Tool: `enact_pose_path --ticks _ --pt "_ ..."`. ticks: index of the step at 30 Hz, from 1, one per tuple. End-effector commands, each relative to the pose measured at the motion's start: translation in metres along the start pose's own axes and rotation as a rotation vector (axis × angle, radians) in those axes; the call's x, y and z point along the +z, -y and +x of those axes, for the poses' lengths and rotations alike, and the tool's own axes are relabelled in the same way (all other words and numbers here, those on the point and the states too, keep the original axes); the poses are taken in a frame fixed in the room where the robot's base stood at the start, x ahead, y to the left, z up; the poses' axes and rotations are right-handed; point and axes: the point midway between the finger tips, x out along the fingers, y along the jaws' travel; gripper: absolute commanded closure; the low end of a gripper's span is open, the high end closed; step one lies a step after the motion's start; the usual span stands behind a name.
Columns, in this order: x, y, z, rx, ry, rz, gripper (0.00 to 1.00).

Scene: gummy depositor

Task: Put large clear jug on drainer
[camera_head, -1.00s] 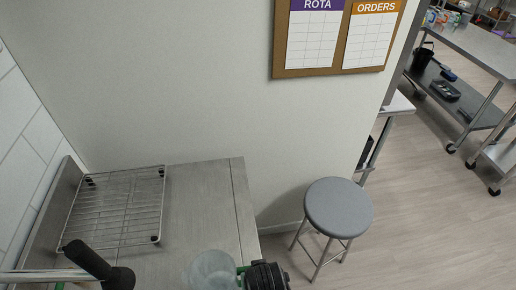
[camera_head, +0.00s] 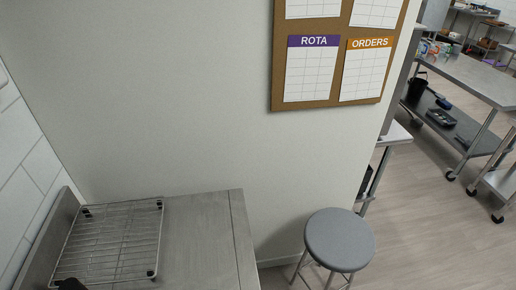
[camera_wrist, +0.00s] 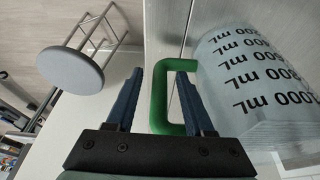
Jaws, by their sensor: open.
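The large clear jug (camera_wrist: 256,78) has a green handle (camera_wrist: 158,97) and black "mL" markings, and shows at the right of the wrist view. My gripper (camera_wrist: 160,73) is open there. Its two blue fingers lie either side of the handle's grip bar, the right one at the handle's opening. I cannot tell whether either finger touches it. The jug and gripper are out of the head view. The drainer (camera_head: 112,240) is an empty wire rack on the steel counter, at the lower left of the head view.
The steel counter (camera_head: 205,240) is bare right of the drainer. A tiled wall (camera_head: 25,150) borders it on the left and a plain wall behind. A grey round stool (camera_head: 340,240) stands right of the counter. A noticeboard (camera_head: 330,100) hangs above.

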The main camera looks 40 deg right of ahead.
Motion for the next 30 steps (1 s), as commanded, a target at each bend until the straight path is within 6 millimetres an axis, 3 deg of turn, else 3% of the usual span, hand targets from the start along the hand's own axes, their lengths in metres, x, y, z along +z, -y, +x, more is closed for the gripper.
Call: enact_pose_path --ticks 8,22,30 --pt "-0.001 0.000 -0.021 0.000 -0.001 0.000 0.47" --pt "-0.002 0.000 -0.105 -0.001 -0.003 0.000 0.47" --pt "-0.001 0.000 -0.123 0.000 0.000 0.000 0.47"
